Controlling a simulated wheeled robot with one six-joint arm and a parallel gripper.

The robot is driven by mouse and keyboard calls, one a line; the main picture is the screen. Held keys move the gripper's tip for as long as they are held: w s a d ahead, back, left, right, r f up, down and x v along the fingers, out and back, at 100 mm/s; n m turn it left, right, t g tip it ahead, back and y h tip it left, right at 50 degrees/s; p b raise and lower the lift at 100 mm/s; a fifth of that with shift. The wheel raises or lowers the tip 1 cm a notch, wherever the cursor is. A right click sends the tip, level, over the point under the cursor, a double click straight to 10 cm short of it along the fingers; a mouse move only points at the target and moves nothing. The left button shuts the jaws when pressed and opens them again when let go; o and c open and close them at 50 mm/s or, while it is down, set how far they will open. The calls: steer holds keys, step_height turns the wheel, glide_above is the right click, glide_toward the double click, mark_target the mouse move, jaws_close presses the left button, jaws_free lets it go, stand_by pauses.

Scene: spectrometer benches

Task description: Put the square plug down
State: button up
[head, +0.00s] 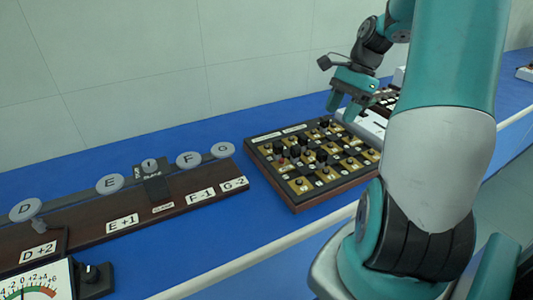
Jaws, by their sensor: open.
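My gripper (343,107) is teal. It hangs open, with its fingers pointing down above the far right part of a dark board with brass-coloured squares (294,199). I see nothing held between its fingers. Several small dark plugs (322,156) stand on the board, and some look block-shaped. I cannot tell at this size which one is the square plug, or whether the fingertips touch anything.
Left of the board, a long wooden rail (190,199) carries grey discs lettered D to G. A dial meter (38,287) stands at lower left. A white device (366,123) sits behind the board. Blue bench top (245,225) is free between rail and board.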

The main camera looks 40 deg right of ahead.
steer(key=w+a+r+n, duration=0.2)
steer(key=a+n, duration=0.4)
steer(key=a, duration=0.4)
steer(key=w+a+r+n, duration=0.2)
steer(key=a+n, duration=0.3)
steer(key=a, duration=0.5)
steer(key=s+a+n, duration=0.6)
steer(key=a+n, duration=0.2)
steer(key=a, duration=0.1)
steer(key=s+a+r+n+g, duration=0.1)
steer(key=s+a+n, duration=0.6)
steer(key=a, duration=0.3)
steer(key=shift+a+n, duration=0.25)
steer(key=shift+n, duration=0.55)
